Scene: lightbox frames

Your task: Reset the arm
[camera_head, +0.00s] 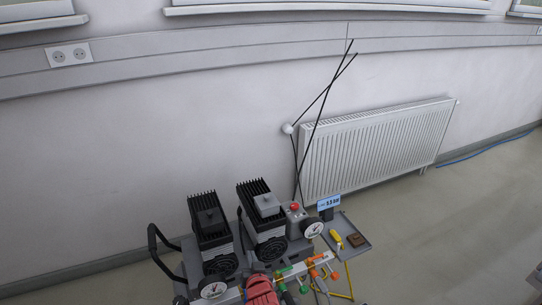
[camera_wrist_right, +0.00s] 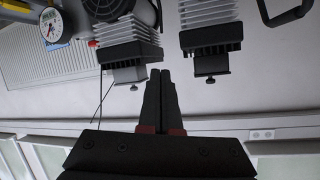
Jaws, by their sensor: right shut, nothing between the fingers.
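My right gripper (camera_wrist_right: 160,75) shows in the right wrist view. Its two dark fingers lie together, shut, with nothing between them and dark red patches near their base. The wrist picture is upside down, with the wall sockets and windows low in it. The fingertips appear between two finned motor units, one at the left (camera_wrist_right: 125,35) and one at the right (camera_wrist_right: 210,38); I cannot tell how far apart they are in depth. In the head view I cannot make out either gripper clearly. My left gripper is not in view.
In the head view, a machine with two black finned motor units (camera_head: 208,217) (camera_head: 262,203), gauges and a red button (camera_head: 295,206) stands low centre. Beside it is a small grey tray (camera_head: 360,246). A white radiator (camera_head: 375,147) hangs on the wall.

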